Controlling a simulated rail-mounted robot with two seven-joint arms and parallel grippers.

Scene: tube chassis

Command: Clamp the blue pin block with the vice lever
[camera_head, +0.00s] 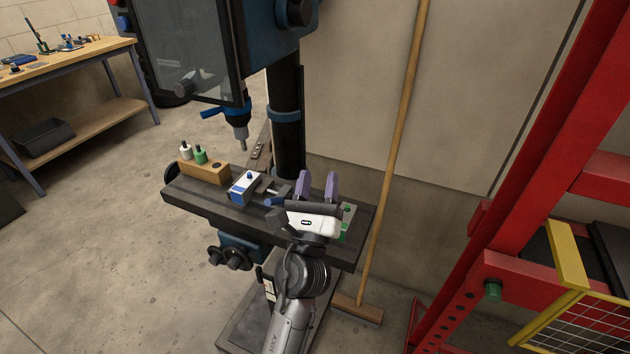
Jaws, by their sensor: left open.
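The blue pin block (241,191), a small white and blue block with a blue pin on top, sits on the dark drill-press table (183,195). The grey metal vice (278,190) is just right of it, partly hidden by my gripper. A small blue part (270,201), perhaps the lever's end, shows low beside the vice. My left gripper (317,184) is over the right half of the table, its two purple fingers apart and nothing between them. I cannot tell whether the block touches the vice jaw. My right gripper is not in view.
A wooden holder (205,171) with white and green pegs stands at the table's left end. The drill chuck (240,133) hangs above the back. A green and grey piece (346,222) lies right of my gripper. A broom (391,150) and red rack (550,150) stand to the right.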

